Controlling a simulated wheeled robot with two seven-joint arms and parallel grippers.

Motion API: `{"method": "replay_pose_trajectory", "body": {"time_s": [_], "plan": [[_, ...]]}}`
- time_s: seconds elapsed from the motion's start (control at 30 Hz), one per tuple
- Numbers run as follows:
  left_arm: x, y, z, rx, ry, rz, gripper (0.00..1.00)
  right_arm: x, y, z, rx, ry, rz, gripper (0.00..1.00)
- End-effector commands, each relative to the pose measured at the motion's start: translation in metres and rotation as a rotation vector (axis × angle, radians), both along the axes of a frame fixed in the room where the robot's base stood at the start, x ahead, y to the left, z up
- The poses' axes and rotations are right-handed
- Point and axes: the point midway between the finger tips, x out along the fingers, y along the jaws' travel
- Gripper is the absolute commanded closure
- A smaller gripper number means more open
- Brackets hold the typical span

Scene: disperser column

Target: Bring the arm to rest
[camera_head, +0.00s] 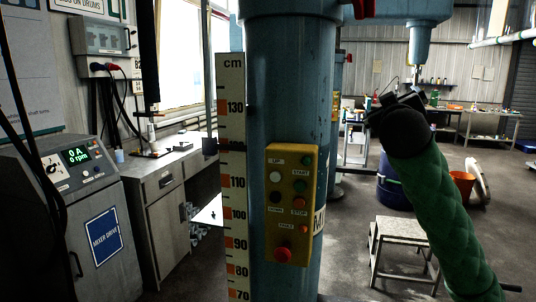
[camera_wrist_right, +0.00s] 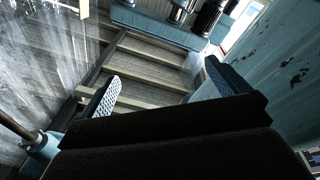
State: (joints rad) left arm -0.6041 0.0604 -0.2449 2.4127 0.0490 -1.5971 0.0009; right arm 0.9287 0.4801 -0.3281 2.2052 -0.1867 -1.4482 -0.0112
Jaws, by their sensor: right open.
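My right arm, in a green sleeve, comes in from the lower right of the head view and is raised. Its dark gripper (camera_head: 396,106) is at its upper end, to the right of the blue column (camera_head: 283,90) and apart from it in the picture. In the right wrist view the gripper (camera_wrist_right: 165,86) shows two textured fingers spread wide with nothing between them. A yellow control box (camera_head: 291,205) with several coloured buttons and a red knob is on the column's front. My left gripper is not in view.
A centimetre scale (camera_head: 232,170) runs up the column. A mixer drive cabinet (camera_head: 75,210) showing 0 A and 0 rpm stands left, beside a grey desk (camera_head: 160,190). A step stool (camera_head: 403,236), a blue drum (camera_head: 391,187) and an orange bucket (camera_head: 462,186) stand right.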

Motion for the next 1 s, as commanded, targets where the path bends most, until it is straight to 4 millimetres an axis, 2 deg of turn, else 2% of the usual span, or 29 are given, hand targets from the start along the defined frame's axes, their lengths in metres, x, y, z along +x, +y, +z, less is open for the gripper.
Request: {"method": "replay_pose_trajectory", "body": {"time_s": [0.03,0.1,0.4,0.6,0.77,1.0], "plan": [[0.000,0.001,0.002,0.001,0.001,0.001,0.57,0.001,0.007,-0.027,0.024,0.049,0.021,0.00],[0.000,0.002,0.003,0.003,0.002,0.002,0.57,0.001,0.016,-0.061,0.056,0.115,0.046,0.00],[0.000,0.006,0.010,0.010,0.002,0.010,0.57,-0.016,0.052,-0.197,0.156,0.371,0.141,0.00],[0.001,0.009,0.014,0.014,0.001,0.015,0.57,-0.040,0.074,-0.277,0.217,0.510,0.199,0.00],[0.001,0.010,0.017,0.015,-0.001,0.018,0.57,-0.064,0.089,-0.334,0.267,0.603,0.239,0.00],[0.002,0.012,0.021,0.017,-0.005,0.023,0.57,-0.106,0.107,-0.414,0.344,0.737,0.272,0.00]]}}
